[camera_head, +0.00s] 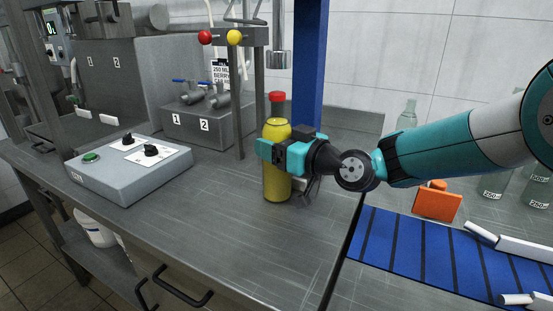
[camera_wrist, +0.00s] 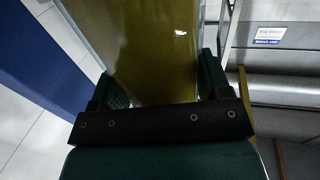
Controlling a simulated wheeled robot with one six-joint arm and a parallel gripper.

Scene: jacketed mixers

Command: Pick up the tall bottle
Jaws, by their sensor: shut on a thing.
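The tall bottle (camera_head: 276,180) is yellow with a red cap and stands upright at the right part of the grey metal bench. In the head view my gripper (camera_head: 274,150) reaches it from the right and is shut around its middle. In the wrist view the bottle (camera_wrist: 155,50) fills the space between the two dark green fingers of my gripper (camera_wrist: 163,85). The bottle's base looks to be at the bench surface; I cannot tell whether it touches.
A grey control box (camera_head: 150,170) with a green button and black knobs sits on the bench at left. A blue post (camera_head: 309,70) stands behind the bottle. A blue conveyor (camera_head: 420,245), an orange object (camera_head: 437,203) and clear bottles (camera_head: 495,183) are at right. The bench front is clear.

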